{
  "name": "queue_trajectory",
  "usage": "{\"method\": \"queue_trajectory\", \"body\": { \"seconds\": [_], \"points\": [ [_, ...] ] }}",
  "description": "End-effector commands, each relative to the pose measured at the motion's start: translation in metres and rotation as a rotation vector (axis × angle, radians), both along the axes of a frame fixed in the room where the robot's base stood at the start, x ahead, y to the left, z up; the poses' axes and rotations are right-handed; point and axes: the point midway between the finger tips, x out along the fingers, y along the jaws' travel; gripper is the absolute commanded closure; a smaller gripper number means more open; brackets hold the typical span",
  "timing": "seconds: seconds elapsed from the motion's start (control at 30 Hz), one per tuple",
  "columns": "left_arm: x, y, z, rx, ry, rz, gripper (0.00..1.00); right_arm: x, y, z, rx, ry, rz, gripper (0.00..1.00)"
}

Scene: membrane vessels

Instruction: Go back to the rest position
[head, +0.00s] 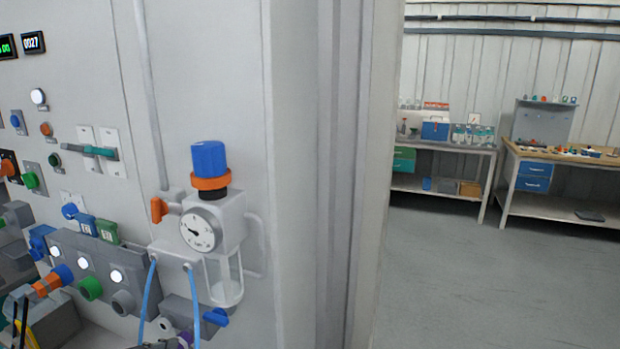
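Neither of my grippers can be made out in the head view. Thin dark upright pieces (22,322) show at the lower left edge, too cut off to tell what they are. A grey wall panel (225,90) fills the left half. On it is a pressure regulator (228,210) with a blue knob (209,158), an orange ring (210,183), a round white gauge (201,230) and a clear bowl (222,278). An orange handle (158,210) sits at its left.
Blue tubes (149,300) hang below the regulator. Buttons and a grey valve block (88,268) stick out at lower left. A pale wall edge (345,170) stands mid-view. Two workbenches (440,147) (560,160) stand at the far right; the grey floor (480,285) before them is clear.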

Motion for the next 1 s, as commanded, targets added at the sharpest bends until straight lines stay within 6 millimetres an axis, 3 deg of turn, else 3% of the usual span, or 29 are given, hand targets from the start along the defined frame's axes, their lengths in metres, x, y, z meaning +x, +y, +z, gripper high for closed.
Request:
{"method": "queue_trajectory", "body": {
  "seconds": [0.03,0.1,0.2,0.4,0.6,0.67,0.87,1.0],
  "points": [
    [-0.020,-0.005,-0.037,0.020,0.082,0.019,0.27,0.000,0.000,0.000,0.000,0.000,0.000,0.60],
    [-0.049,-0.008,-0.079,0.061,0.180,0.049,0.27,0.000,0.000,0.000,0.000,0.000,0.000,0.60],
    [-0.090,-0.010,-0.125,0.117,0.301,0.087,0.27,0.000,0.000,0.000,0.001,0.000,0.000,0.60],
    [-0.164,-0.012,-0.179,0.201,0.491,0.144,0.27,0.000,0.000,0.000,0.001,0.000,0.000,0.60],
    [-0.231,-0.013,-0.208,0.272,0.649,0.191,0.27,0.000,0.000,0.000,0.001,0.000,0.000,0.60],
    [-0.219,-0.012,-0.229,0.274,0.643,0.187,0.27,0.001,0.001,-0.004,0.001,-0.002,0.000,0.60],
    [-0.210,-0.014,-0.291,0.278,0.664,0.180,0.27,-0.001,0.001,-0.010,0.001,0.001,0.000,0.60],
    [-0.209,-0.015,-0.347,0.282,0.685,0.175,0.27,-0.001,0.001,-0.016,0.001,0.001,0.000,0.60]
  ]
}}
